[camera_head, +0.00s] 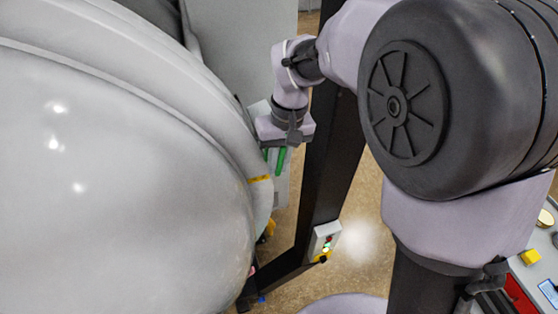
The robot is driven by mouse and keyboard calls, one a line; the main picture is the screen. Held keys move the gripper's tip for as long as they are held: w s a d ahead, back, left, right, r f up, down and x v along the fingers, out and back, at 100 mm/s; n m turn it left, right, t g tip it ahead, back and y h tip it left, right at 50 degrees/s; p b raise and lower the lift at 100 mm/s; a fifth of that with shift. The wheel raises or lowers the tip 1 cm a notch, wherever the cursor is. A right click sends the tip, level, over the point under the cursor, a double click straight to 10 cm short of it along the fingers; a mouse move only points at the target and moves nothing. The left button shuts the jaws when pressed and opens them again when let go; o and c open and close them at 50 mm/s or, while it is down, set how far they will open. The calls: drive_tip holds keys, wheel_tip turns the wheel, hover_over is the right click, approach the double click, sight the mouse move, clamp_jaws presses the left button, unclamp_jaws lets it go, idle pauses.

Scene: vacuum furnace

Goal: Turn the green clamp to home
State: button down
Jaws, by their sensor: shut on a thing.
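The green clamp (280,161) shows as a narrow green piece just below my gripper (275,151), at the right edge of the large pale furnace door. My gripper points down and is shut on the green clamp. Much of the clamp is hidden by the gripper and the curve of the door, so its angle is hard to tell.
The rounded grey furnace door (120,170) fills the left side, with a yellow mark (260,178) at its rim. A dark post (333,150) stands close to the right of my gripper, with a control box (325,242) showing a lit green light. A bench (515,285) is at lower right.

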drive_tip(key=shift+y, duration=0.4)
drive_tip(key=c, duration=1.4)
unclamp_jaws()
drive_tip(key=shift+c, duration=0.2)
drive_tip(key=v, duration=1.2)
drive_tip(key=shift+w, duration=0.1)
